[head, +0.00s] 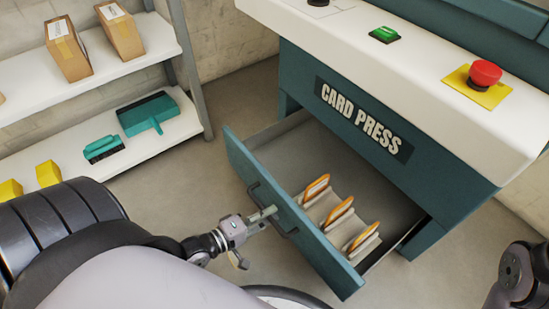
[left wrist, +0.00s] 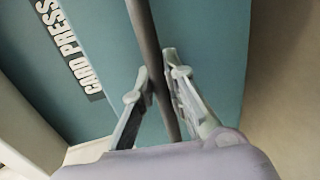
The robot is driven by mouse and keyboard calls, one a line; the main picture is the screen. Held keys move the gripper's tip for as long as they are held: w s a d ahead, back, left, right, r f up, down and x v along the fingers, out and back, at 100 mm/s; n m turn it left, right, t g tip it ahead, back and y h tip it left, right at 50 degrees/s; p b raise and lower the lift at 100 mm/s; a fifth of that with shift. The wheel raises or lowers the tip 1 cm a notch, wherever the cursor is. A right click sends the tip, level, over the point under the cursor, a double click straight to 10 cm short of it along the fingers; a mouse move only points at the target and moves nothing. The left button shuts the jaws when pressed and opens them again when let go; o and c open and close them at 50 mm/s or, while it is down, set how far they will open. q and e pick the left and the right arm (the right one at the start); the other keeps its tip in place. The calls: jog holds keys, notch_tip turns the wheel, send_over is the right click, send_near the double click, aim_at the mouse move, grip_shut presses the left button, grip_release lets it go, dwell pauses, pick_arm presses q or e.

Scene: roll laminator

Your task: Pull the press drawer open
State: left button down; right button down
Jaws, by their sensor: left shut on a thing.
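The press drawer (head: 290,216) is teal and stands open, pulled out from the teal card press (head: 455,185). Several orange-edged cards (head: 340,208) stand in a pale holder inside it. A dark bar handle (head: 272,211) runs along the drawer's front. My left gripper (head: 264,215) is at the handle. In the left wrist view the gripper (left wrist: 158,88) has its two fingers shut around the dark handle bar (left wrist: 146,35), with the teal drawer front behind. Only a dark part of my right arm shows at the lower right edge; its gripper is out of view.
On the press top are a red button (head: 485,73) on a yellow base and a green switch (head: 384,35). White shelves (head: 150,137) at the left hold boxes (head: 121,31), a brush (head: 103,148) and a dustpan (head: 148,113). Floor in front of the drawer is clear.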

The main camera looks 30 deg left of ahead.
pick_arm(q)
jog(key=shift+s, duration=0.25)
jog(key=c, duration=1.6)
grip_release()
jog(key=shift+a, duration=0.1)
jog(key=v, duration=0.7)
jog(key=shift+s, duration=0.2)
